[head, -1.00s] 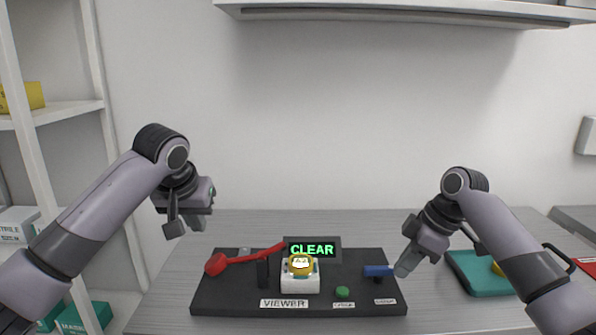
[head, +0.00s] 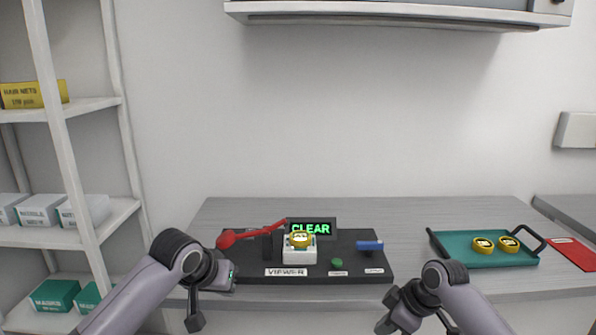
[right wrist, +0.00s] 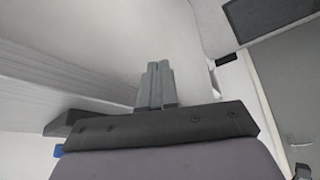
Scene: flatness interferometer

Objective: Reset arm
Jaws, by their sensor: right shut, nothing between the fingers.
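The black instrument base (head: 345,271) stands on the grey bench and carries a "VIEWER" label. Its long red arm (head: 250,234) slants from a round red end at the left up to the screen reading CLEAR (head: 312,228). A yellow-ringed piece (head: 301,240) sits on the white block (head: 299,256). A blue handle (head: 369,246) and a green button (head: 337,263) are at the right of the base. My right gripper (head: 384,326) is shut and empty, below the bench's front edge in the picture; its closed fingers show in the right wrist view (right wrist: 157,85). My left gripper (head: 195,321) is at the lower left, its jaws unclear.
A teal tray (head: 462,262) with two yellow-ringed pieces stands at the right, beside a red card (head: 574,253). White shelving (head: 75,190) with boxes is at the left. A cabinet (head: 400,12) hangs above. The bench between base and tray is clear.

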